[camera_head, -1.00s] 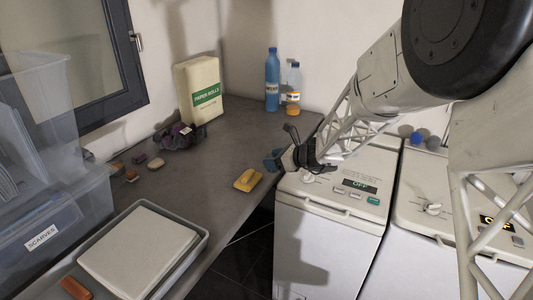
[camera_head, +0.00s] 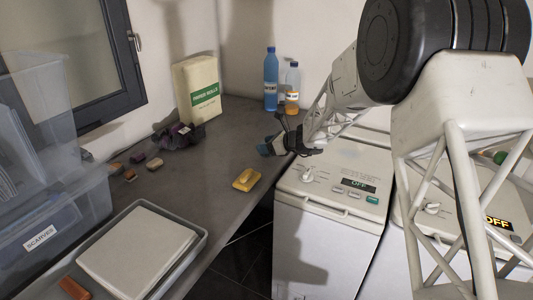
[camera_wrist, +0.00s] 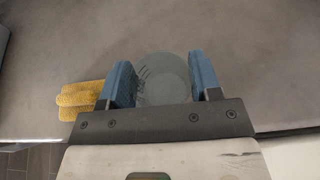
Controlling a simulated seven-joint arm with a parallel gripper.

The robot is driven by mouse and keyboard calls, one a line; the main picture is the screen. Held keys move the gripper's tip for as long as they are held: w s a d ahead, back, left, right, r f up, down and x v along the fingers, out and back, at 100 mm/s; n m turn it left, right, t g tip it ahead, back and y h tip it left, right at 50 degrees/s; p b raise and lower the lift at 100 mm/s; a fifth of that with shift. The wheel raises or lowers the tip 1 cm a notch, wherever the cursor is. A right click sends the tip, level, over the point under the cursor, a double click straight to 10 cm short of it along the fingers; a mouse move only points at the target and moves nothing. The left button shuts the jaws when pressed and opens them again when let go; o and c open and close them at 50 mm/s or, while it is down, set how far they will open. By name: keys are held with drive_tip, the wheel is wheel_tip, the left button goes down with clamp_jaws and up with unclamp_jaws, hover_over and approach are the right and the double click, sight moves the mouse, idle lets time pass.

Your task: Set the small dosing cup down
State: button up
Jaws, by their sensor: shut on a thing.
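My gripper (camera_head: 268,149) is over the right edge of the grey counter, beside the left washer. In the wrist view its two blue fingers (camera_wrist: 162,82) are closed on the small dosing cup (camera_wrist: 164,72), a pale, see-through round cup between them. The cup's lower part is hidden by the gripper's dark front plate. In the head view I cannot make the cup out apart from the fingers. The counter (camera_head: 215,160) lies under the cup; I cannot tell how large the gap is.
A yellow sponge (camera_head: 247,180) lies on the counter near my gripper, left of it in the wrist view (camera_wrist: 82,98). The left washer (camera_head: 325,205) is at right. Mid-counter is clear.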

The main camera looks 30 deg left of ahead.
drive_tip(key=shift+f, duration=0.1)
drive_tip(key=shift+f, duration=1.65)
drive_tip(key=shift+f, duration=0.15)
drive_tip(key=o, duration=0.9)
drive_tip(key=shift+d+r, duration=0.15)
drive_tip(key=shift+r, duration=0.1)
drive_tip(key=v, duration=1.1)
drive_tip(key=shift+d, duration=0.35)
